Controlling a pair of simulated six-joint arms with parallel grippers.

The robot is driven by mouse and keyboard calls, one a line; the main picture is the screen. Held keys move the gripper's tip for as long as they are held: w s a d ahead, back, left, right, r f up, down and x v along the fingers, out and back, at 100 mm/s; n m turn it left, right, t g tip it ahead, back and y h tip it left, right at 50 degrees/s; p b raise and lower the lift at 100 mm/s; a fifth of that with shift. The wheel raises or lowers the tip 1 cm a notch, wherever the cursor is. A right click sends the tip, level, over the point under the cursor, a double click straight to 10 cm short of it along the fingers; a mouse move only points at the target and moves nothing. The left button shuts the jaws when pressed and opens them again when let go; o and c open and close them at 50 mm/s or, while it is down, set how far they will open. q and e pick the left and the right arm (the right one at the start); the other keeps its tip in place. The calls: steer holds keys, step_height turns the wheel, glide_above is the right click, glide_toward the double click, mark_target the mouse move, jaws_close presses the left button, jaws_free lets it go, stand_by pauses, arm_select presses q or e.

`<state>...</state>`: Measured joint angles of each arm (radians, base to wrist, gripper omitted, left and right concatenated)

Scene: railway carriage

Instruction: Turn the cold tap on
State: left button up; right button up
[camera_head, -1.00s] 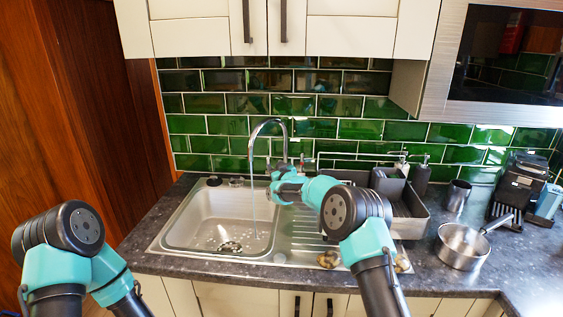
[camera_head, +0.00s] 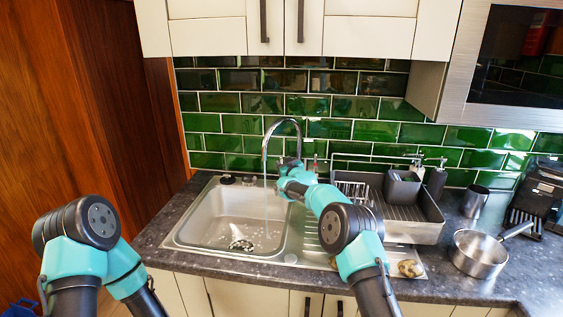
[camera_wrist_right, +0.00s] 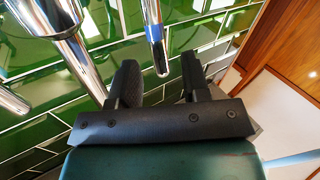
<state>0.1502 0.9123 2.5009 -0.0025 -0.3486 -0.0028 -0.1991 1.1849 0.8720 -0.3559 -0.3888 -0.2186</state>
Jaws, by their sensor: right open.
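The chrome tap (camera_head: 284,121) arches over the sink against the tiled wall. A thin stream appears to fall from its spout into the basin. My right gripper (camera_head: 284,181) is at the tap's base and hides part of it. In the right wrist view, the chrome cold tap lever (camera_wrist_right: 153,22) has a blue band near its end. The open jaws of my right gripper (camera_wrist_right: 160,74) lie below the lever's end, one finger to each side, with no clear contact. My left gripper is out of view; only my left arm shows at lower left.
The steel sink (camera_head: 215,222) has a drainer on its right. A dark dish rack (camera_head: 415,222) stands right of my arm, with a saucepan (camera_head: 478,252) beyond. Wall cupboards (camera_head: 290,28) hang above.

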mark_target(282, 161)
steer(key=shift+x, duration=1.55)
steer(key=shift+c, duration=0.3)
jaws_close()
